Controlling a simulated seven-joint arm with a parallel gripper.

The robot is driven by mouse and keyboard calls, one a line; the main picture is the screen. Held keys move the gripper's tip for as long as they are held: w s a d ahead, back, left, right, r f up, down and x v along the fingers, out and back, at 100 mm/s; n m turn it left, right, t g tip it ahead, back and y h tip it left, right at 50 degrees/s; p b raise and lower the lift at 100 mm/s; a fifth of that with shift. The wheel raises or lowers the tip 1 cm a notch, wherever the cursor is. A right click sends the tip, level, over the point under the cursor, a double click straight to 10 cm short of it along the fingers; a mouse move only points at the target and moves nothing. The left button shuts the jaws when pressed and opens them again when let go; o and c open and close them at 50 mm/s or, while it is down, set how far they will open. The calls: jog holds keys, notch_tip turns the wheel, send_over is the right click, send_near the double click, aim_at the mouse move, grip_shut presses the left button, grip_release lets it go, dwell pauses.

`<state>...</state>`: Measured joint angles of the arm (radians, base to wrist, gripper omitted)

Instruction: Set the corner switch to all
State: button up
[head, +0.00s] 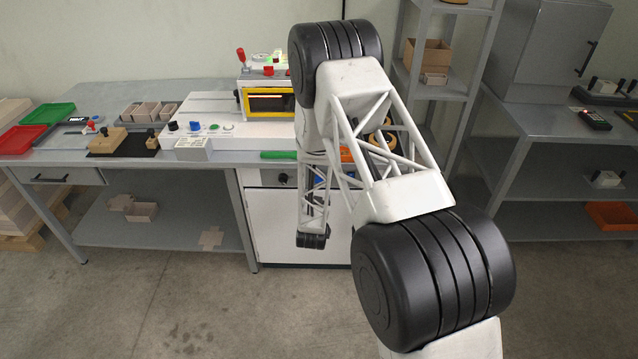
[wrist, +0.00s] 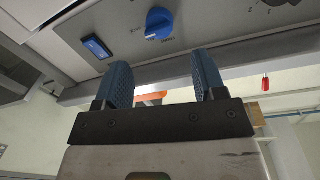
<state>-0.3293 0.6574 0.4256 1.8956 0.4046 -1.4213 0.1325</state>
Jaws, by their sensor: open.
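A round blue knob (wrist: 159,23) with a white pointer mark sits on a grey panel at the top of the wrist view. Small lettering surrounds it, too small to read surely, so I cannot tell its setting or whether it is the corner switch. My gripper (wrist: 164,82) is open and empty, its two blue ridged fingers pointing toward the panel below the knob, apart from it. In the head view my arm hides most of the panel and my gripper. A dark knob (head: 283,178) shows on the cabinet front there.
A blue rocker switch (wrist: 97,47) is left of the knob. Printed marks of another dial show at the top right. A grey panel edge runs near my fingers. In the head view, a white machine with a yellow-framed opening (head: 267,102) and a green bar (head: 278,155) stand above the cabinet.

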jog(key=shift+w+d, duration=0.15)
jog(key=shift+w, duration=1.75)
jog(key=shift+w+d, duration=0.15)
jog(key=shift+w, duration=1.75)
jog(key=c, duration=0.9)
